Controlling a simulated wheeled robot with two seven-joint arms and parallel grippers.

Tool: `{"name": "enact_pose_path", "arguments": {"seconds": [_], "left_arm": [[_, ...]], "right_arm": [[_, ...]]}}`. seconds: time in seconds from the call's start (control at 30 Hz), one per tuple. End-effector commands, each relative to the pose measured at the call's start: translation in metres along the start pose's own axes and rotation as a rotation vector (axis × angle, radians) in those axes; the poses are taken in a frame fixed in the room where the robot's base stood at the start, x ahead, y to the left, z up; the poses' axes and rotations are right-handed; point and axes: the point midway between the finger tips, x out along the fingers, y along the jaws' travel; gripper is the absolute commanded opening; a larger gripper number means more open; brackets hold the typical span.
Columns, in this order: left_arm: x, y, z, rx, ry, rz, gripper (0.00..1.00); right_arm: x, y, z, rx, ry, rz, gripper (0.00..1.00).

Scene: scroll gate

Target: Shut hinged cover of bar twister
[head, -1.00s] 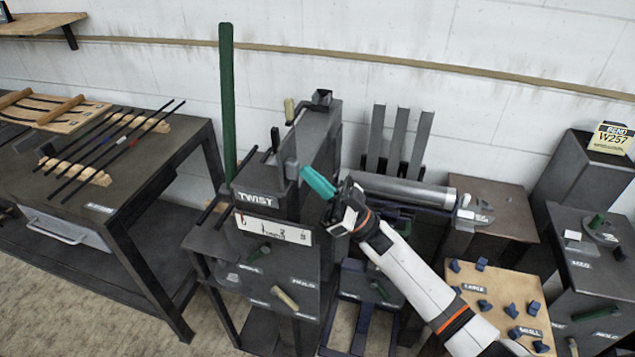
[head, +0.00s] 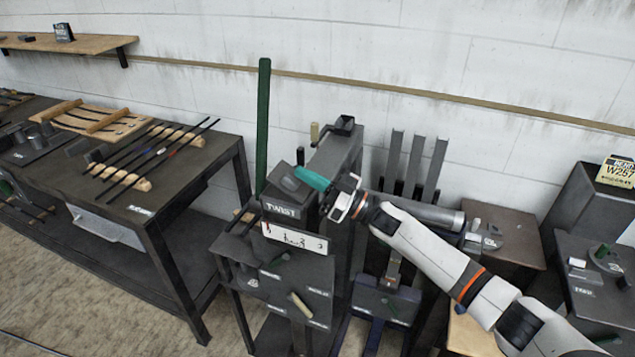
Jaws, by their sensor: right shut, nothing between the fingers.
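The bar twister (head: 281,208), a dark machine labelled TWIST with a white scale plate on its front, stands left of centre. Its grey hinged cover (head: 287,184) lies low over the top of the twister head, slightly tilted. I cannot tell whether it is fully seated. My right gripper (head: 310,177) comes in from the right with its teal fingers shut and empty. Its fingertips are at the cover's right upper edge, seemingly touching it and hiding part of it. My left gripper is not in view.
A tall green lever (head: 262,125) rises behind the twister's left side. A grey cylinder (head: 425,213) lies behind my right arm. A workbench (head: 190,165) with dark rods stands to the left. Upright grey channels (head: 415,165) stand behind the cylinder.

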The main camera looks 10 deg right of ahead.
Motion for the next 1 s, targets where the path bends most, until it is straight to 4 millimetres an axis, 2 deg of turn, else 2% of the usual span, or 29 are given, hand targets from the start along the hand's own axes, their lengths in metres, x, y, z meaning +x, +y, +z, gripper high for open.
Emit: {"name": "enact_pose_path", "arguments": {"seconds": [0.4, 1.0], "left_arm": [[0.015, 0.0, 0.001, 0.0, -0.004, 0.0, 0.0], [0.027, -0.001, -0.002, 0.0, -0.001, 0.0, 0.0]], "right_arm": [[0.025, 0.0, -0.013, 0.0, -0.002, 0.001, 0.0], [0.039, 0.0, -0.026, 0.0, -0.001, -0.001, 0.0]]}}
